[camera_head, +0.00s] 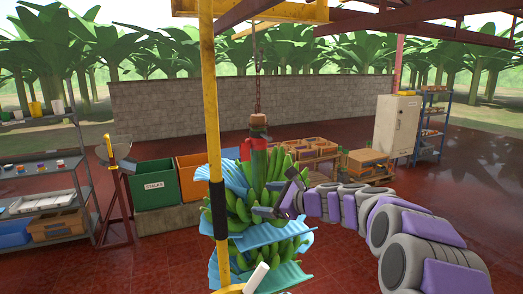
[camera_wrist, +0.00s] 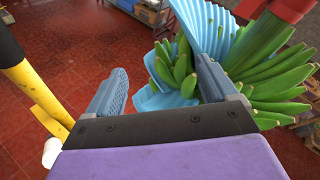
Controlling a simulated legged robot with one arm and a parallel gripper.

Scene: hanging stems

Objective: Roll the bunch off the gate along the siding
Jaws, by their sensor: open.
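The bunch of green bananas (camera_head: 275,175) hangs from a chain (camera_head: 257,80) under a red fitting (camera_head: 254,155). Light-blue sheets (camera_head: 237,183) stick out between its layers. In the wrist view the bananas (camera_wrist: 265,70) and sheet (camera_wrist: 188,22) fill the upper right. My gripper (camera_head: 276,196) reaches the bunch from the right. In the wrist view my gripper (camera_wrist: 160,67) is open, its right finger against or just before the bunch; contact is unclear. A yellow post (camera_head: 212,130) with a black sleeve stands before the bunch's left side. Which part is the gate is unclear.
A yellow overhead beam (camera_head: 250,11) crosses above. Behind stand a green bin (camera_head: 157,185), an orange bin (camera_head: 190,178), wooden crates (camera_head: 310,149) and a pale cabinet (camera_head: 396,126). Grey shelving (camera_head: 45,210) is at left. Red floor is open at right.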

